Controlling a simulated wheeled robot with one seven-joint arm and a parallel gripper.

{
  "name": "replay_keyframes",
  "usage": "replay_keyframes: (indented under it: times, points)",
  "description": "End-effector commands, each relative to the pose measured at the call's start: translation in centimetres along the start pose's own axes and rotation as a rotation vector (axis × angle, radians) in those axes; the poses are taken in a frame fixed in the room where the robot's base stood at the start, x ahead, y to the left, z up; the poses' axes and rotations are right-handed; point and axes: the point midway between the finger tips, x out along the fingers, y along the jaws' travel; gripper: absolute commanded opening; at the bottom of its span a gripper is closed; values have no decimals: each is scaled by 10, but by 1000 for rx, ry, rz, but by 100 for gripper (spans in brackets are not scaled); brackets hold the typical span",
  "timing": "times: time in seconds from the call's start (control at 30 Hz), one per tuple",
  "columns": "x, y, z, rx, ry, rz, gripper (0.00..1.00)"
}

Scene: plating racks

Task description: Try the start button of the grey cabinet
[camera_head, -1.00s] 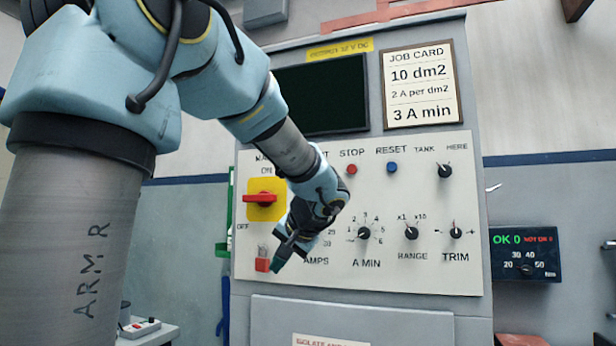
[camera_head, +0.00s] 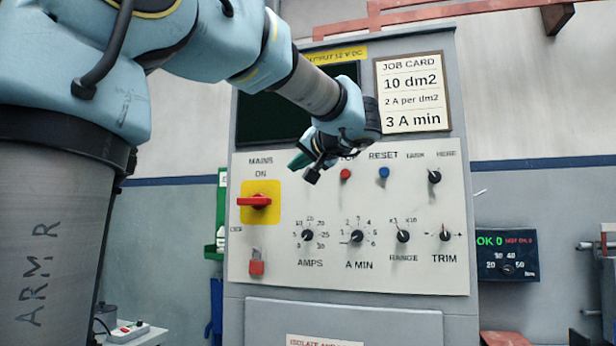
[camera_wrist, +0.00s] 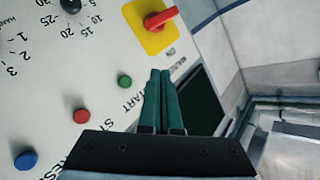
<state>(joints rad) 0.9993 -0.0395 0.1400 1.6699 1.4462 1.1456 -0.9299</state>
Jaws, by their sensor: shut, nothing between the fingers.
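The grey cabinet (camera_head: 380,317) fills the middle of the head view, with a pale control panel (camera_head: 285,275) on its front. The green start button (camera_wrist: 125,81) shows in the wrist view beside the partly covered word START. In the head view my arm hides it. My gripper (camera_head: 297,161) is in front of the panel's upper part, left of the red stop button (camera_head: 345,174). In the wrist view the green fingers of my gripper (camera_wrist: 161,72) are shut together and empty, to the right of the start button. I cannot tell how far they stand from the panel.
The blue reset button (camera_head: 384,172) is right of stop. The red mains switch (camera_head: 254,202) on its yellow plate is left of and below my gripper. Several black knobs (camera_head: 357,236) sit lower. A job card (camera_head: 412,93) is above.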

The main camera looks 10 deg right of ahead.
Motion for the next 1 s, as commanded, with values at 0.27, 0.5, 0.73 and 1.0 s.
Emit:
replay_keyframes:
  times: [0.27,0.5,0.73,1.0]
  points:
    - [9,5,-9,3,-2,0,0]
    - [31,20,-27,5,-3,0,0]
    - [51,38,-36,2,-2,0,0]
    - [61,45,-44,1,-1,1,0]
